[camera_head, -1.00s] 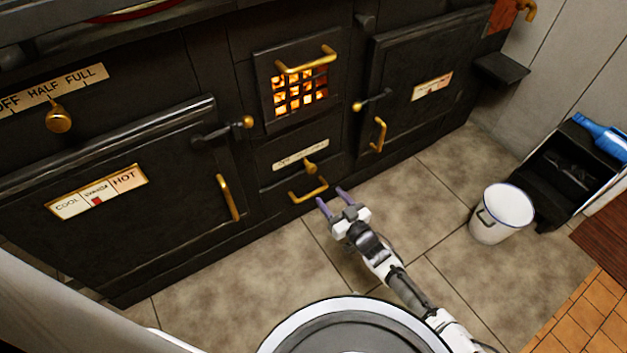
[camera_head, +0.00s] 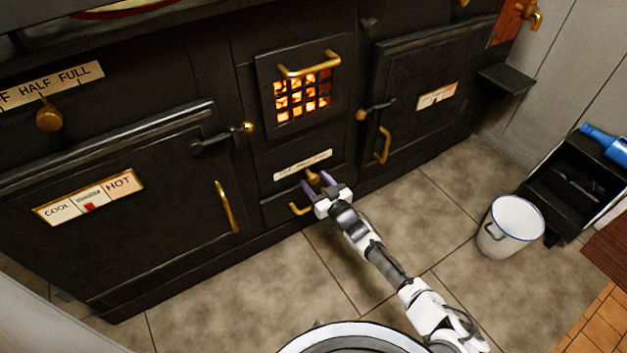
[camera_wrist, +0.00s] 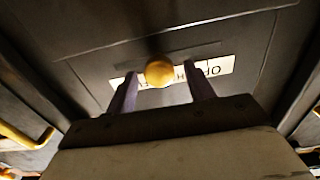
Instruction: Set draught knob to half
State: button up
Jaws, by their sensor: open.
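A small brass knob (camera_head: 313,176) sits on the black stove front, below the glowing fire grate and just under a pale label plate (camera_head: 303,165). In the wrist view the brass knob (camera_wrist: 159,72) shows between my two fingers, in front of the plate (camera_wrist: 215,67), whose lettering appears upside down and is partly hidden. My gripper (camera_head: 318,183) is open, with one purple finger on each side of the knob. I cannot tell whether either finger touches it. A larger brass knob (camera_head: 49,117) under a plate (camera_head: 60,82) reading HALF FULL is at the upper left.
A brass handle (camera_head: 299,209) is just below my gripper. The fire door has a brass handle (camera_head: 310,65) above the grate. Oven doors with brass handles (camera_head: 224,207) (camera_head: 383,146) flank it. A white bucket (camera_head: 511,228) stands on the tiled floor to the right.

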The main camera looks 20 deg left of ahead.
jog(key=shift+x, duration=1)
jog(key=shift+c, duration=0.4)
